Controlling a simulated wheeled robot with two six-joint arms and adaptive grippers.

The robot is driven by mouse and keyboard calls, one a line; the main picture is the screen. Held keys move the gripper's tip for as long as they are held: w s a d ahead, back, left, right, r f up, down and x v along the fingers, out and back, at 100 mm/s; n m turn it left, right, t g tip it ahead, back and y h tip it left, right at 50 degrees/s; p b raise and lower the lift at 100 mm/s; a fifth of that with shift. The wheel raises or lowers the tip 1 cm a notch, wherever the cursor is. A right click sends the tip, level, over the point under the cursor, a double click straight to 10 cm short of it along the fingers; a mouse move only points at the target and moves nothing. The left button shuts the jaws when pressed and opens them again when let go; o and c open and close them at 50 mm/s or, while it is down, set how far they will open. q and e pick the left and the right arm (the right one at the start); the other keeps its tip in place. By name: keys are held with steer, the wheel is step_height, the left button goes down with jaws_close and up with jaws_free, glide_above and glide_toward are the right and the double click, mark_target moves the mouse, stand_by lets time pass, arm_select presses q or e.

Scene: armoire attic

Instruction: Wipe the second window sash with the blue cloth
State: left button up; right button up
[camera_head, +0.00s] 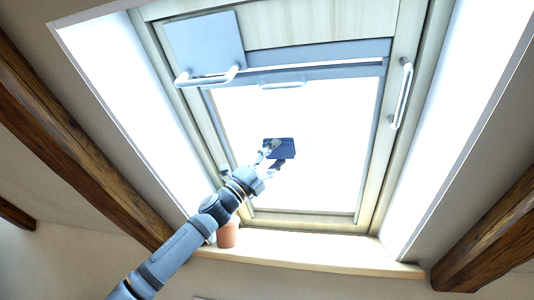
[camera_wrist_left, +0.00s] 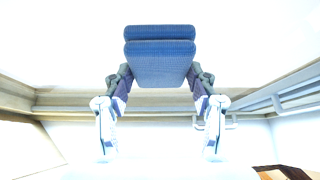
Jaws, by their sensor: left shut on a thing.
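My left gripper (camera_head: 273,155) is shut on the blue cloth (camera_head: 284,148) and reaches up in front of the bright window pane (camera_head: 320,125). In the left wrist view the cloth (camera_wrist_left: 160,58) looks like a folded blue pad, held between the two fingers of the left gripper (camera_wrist_left: 160,80). I cannot tell whether the cloth touches the glass. The pane is washed out white inside a pale wooden frame (camera_head: 384,150). My right gripper is not in view.
A terracotta pot (camera_head: 228,234) stands on the sill (camera_head: 310,261), beside my left arm. White handles sit on the upper left (camera_head: 207,77) and right (camera_head: 401,94) of the frame. A grey panel (camera_head: 204,43) is at the top left. Dark wooden beams (camera_head: 85,155) flank the recess.

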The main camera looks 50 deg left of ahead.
mark_target(293, 154)
arm_select(q)
steer(key=w+d+p, duration=0.2)
steer(key=shift+d, duration=0.4)
steer(key=shift+w+d+f+p, duration=0.15)
steer(key=shift+d+p, duration=0.2)
steer(key=shift+d, duration=0.05)
steer(key=d+p, duration=0.1)
steer(key=w+d+p, duration=0.1)
steer(key=p, duration=0.1)
steer(key=shift+w+r, duration=0.1)
steer(key=shift+r, duration=0.3)
steer(key=shift+w+d+p, duration=0.1)
steer(key=shift+d+p, duration=0.1)
steer(key=shift+p, duration=0.3)
steer(key=shift+d+f, duration=0.15)
